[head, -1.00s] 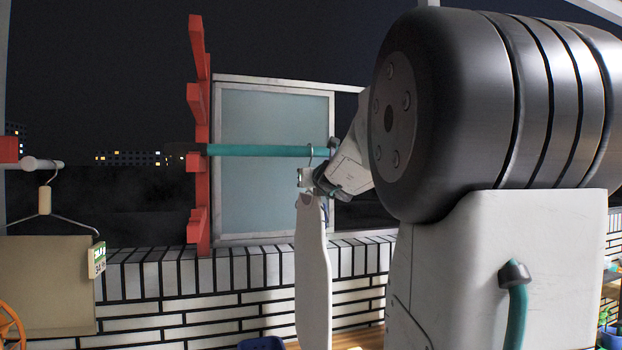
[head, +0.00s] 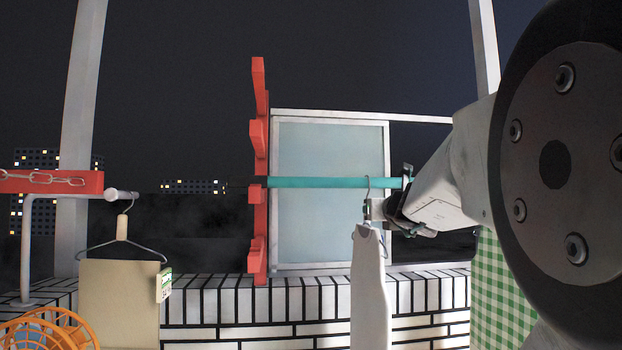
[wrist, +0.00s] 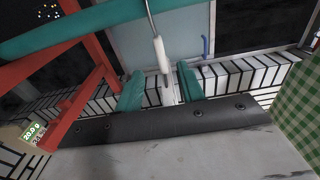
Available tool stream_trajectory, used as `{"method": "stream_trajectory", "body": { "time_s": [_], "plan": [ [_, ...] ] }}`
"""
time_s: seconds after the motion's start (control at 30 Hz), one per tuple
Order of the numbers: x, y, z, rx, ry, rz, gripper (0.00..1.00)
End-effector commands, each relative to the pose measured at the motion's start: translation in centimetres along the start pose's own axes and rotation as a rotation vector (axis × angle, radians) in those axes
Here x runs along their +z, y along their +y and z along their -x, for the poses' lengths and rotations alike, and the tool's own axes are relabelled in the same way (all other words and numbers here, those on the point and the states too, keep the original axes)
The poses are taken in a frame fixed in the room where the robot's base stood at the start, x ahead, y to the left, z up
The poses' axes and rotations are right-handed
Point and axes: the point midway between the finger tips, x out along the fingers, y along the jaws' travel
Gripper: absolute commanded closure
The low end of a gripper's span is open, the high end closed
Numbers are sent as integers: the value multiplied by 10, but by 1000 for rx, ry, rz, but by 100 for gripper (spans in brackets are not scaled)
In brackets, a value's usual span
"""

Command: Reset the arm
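My gripper (head: 372,208) is just below the teal rod (head: 310,183), at the neck of a wire hanger whose hook (head: 368,184) hangs over the rod. A narrow white item (head: 368,290) hangs from this hanger, seen nearly edge-on. In the wrist view my gripper (wrist: 159,75) has its two teal fingers spread apart. The hanger's pale neck (wrist: 162,56) shows in line with the gap between them, with clear space on either side. I cannot tell exactly how deep it sits between the fingers.
The rod rests on a red notched post (head: 258,170) beside a frosted window panel (head: 330,225). Another hanger (head: 122,240) with a beige, price-tagged item hangs at left. An orange basket (head: 40,330) is at lower left. A green checked cloth (head: 500,290) is at right.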

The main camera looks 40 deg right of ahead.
Motion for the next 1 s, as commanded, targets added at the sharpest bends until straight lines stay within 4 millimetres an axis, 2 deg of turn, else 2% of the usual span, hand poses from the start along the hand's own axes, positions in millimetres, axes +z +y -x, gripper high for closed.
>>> {"method": "stream_trajectory", "body": {
  "time_s": [0.1, 0.33, 0.47, 0.57, 0.67, 0.73, 0.8, 0.87, 0.9, 0.97, 1.0],
  "plan": [
    [0, 0, 8, -1, 0, 0, 61],
    [0, 0, 8, 1, 0, 18, 61],
    [-4, 14, 9, 70, -2, 199, 61],
    [-30, 38, 15, 195, 28, 480, 61],
    [-67, 83, 35, 402, 41, 817, 61],
    [-98, 120, 58, 579, 32, 1050, 61],
    [-131, 152, 87, 769, 9, 1268, 61],
    [-159, 175, 116, 939, -24, 1447, 61],
    [-178, 188, 137, 1056, -52, 1561, 61],
    [-207, 202, 171, 1240, -104, 1725, 61],
    [-225, 208, 195, 1369, -145, 1832, 61]
  ]
}}
